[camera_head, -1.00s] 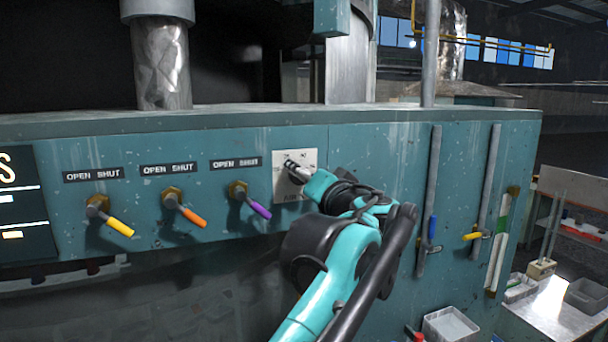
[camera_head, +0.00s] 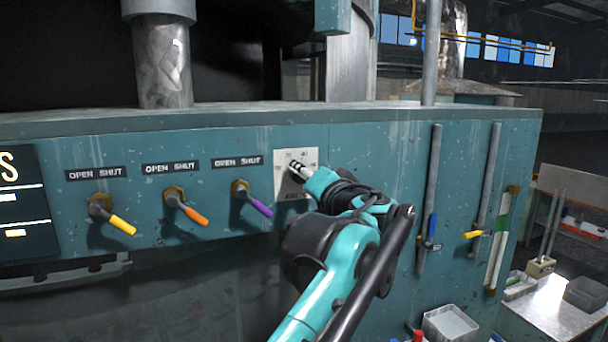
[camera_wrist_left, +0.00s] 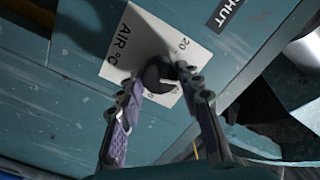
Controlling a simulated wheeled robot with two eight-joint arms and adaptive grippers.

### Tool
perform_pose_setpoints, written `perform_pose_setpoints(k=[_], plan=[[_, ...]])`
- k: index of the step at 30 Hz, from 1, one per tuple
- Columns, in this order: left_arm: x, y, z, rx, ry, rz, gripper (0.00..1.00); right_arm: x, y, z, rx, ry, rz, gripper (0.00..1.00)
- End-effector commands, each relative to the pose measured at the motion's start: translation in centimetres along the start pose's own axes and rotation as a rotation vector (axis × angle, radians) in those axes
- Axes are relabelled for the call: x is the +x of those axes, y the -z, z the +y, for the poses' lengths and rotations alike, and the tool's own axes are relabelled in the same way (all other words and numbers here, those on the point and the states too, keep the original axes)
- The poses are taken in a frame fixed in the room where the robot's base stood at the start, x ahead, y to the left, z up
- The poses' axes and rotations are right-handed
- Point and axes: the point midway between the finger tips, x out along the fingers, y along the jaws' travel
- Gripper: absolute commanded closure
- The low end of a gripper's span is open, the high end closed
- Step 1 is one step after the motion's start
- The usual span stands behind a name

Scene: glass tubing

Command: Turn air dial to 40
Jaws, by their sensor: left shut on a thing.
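The air dial's white plate (camera_head: 309,158) is on the teal panel in the head view, right of the three coloured levers. In the left wrist view the plate (camera_wrist_left: 128,64) shows "AIR °C" and a "20" mark; other marks are partly covered. The dark round dial knob (camera_wrist_left: 155,73) sits between the fingers of my left gripper (camera_wrist_left: 162,82). My left gripper (camera_head: 299,171) is shut on the knob. Its fingers hide most of the knob in the head view, and I cannot read the pointer's setting. My right gripper is in neither view.
Yellow (camera_head: 122,224), orange (camera_head: 193,215) and purple (camera_head: 258,207) levers stick out left of the dial under "OPEN SHUT" labels. The panel between dial and pipes is bare.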

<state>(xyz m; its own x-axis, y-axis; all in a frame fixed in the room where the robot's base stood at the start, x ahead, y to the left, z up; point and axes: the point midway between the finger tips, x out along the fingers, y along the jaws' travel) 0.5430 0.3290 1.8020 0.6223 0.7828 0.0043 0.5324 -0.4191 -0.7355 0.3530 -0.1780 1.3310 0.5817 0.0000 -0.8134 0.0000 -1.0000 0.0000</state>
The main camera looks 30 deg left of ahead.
Motion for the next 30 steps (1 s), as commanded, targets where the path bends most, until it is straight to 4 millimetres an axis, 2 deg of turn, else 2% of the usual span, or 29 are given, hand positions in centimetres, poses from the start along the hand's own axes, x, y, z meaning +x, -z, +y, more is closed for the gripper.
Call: perform_pose_setpoints(k=[18,30], plan=[[0.0,-0.1,0.2,0.516,0.011,0.013,0.94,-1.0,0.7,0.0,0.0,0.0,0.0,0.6],[0.0,-0.2,0.2,0.721,0.015,0.018,0.94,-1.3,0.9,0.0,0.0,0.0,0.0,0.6]])
